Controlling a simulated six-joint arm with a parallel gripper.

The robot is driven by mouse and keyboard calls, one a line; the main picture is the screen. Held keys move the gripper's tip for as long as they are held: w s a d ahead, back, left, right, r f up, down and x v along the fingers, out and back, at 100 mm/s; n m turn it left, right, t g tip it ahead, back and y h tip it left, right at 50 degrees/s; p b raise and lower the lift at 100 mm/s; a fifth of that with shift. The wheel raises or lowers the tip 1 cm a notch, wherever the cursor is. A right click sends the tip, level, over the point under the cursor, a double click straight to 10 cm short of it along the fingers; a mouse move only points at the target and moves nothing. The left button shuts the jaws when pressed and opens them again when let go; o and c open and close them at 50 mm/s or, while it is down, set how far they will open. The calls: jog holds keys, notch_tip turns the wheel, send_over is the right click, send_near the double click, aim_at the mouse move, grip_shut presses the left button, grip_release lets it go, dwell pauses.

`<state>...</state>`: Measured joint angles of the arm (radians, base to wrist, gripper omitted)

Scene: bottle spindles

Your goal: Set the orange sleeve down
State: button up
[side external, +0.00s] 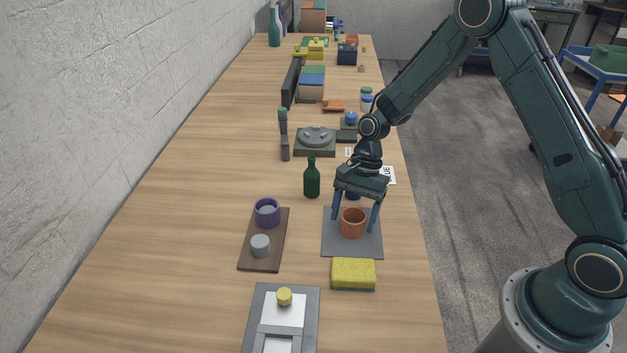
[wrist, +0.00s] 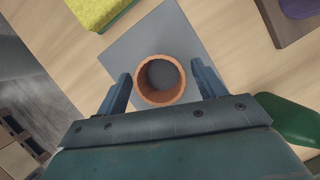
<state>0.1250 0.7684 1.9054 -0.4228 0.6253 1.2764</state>
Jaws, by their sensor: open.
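The orange sleeve (side external: 353,223) stands upright on the grey mat (side external: 340,247), near its middle. In the wrist view the sleeve (wrist: 143,96) shows its open round top, with a grey inside bottom. My gripper (side external: 354,226) is above the mat, with one finger on each side of the sleeve. In the wrist view the fingers of my gripper (wrist: 161,84) are spread apart, with a gap between each finger and the sleeve's wall.
A yellow sponge (side external: 353,272) lies in front of the mat. A wooden board (side external: 248,262) to the left bears a purple ring (side external: 267,224) and a grey cylinder (side external: 260,253). A green bottle (side external: 312,180) stands behind left.

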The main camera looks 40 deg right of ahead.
jog(key=v, duration=1.1)
jog(key=shift+d+r, duration=0.2)
jog(key=shift+r, duration=0.1)
jog(key=s+a+r+n+t+h, duration=0.1)
jog(key=s+r+n+t, duration=0.15)
jog(key=s+r, duration=0.35)
jog(key=s+a+r+n+t+h, duration=0.1)
jog(key=s+r+n, duration=0.3)
jog(key=r, duration=0.4)
jog(key=s+d+r+n+t+h, duration=0.1)
jog(key=s+r+n+t, duration=0.1)
jog(key=s, duration=0.5)
jog(key=s+d+r+n+t+h, duration=0.1)
jog(key=s+r+n, duration=0.1)
jog(key=s+n, duration=0.3)
jog(key=s, duration=0.2)
jog(key=shift+s+t, duration=0.35)
jog(key=shift+s, duration=0.05)
